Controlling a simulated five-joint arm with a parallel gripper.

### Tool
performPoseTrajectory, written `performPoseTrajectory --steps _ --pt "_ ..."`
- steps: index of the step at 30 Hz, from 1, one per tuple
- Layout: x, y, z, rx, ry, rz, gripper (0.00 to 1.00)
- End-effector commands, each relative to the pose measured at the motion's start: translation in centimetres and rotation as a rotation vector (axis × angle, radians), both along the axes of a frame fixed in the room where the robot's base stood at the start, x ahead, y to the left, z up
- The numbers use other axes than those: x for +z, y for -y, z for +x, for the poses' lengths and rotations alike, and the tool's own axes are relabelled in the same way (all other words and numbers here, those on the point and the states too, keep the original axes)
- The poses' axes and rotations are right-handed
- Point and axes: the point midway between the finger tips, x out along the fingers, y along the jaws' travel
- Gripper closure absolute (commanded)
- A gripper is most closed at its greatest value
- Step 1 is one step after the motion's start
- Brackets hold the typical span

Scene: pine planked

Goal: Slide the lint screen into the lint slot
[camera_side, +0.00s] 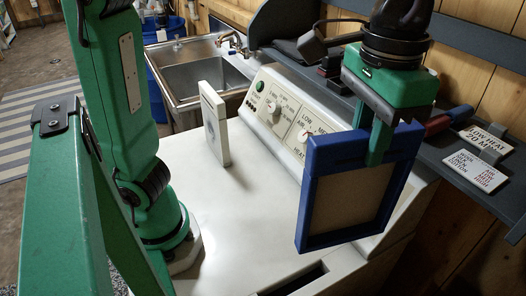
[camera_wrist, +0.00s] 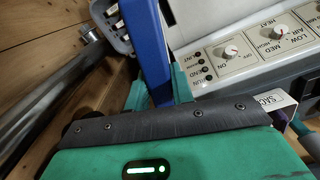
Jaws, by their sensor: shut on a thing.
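The lint screen (camera_side: 346,203) is a blue frame with a beige mesh panel. It hangs nearly upright from my gripper (camera_side: 378,145), in front of the control panel at the right of the side view. In the wrist view, my gripper (camera_wrist: 160,92) has its green fingers on both sides of the screen's blue frame (camera_wrist: 148,45), seen edge-on. The lint slot (camera_side: 298,279) is a dark opening in the white dryer top near its front edge. The screen is apart from the slot, above and to its right in the side view. The slot is not in the wrist view.
The white dryer top (camera_side: 235,215) is mostly clear. A white upright panel (camera_side: 215,124) stands on it near the back. The control panel (camera_side: 290,118) with knobs rises behind. A dark shelf with label cards (camera_side: 489,178) is at right; a sink (camera_side: 200,75) stands behind.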

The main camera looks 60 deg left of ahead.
Motion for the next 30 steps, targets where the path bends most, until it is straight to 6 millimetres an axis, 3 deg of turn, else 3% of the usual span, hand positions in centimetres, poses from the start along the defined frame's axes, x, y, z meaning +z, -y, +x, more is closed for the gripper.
performPoseTrajectory --steps 15,30 --pt "-6.2 -3.2 -4.5 0.21 0.001 -0.001 1.0" --pt "-7.7 -3.7 -5.3 0.245 0.001 0.0 1.0"
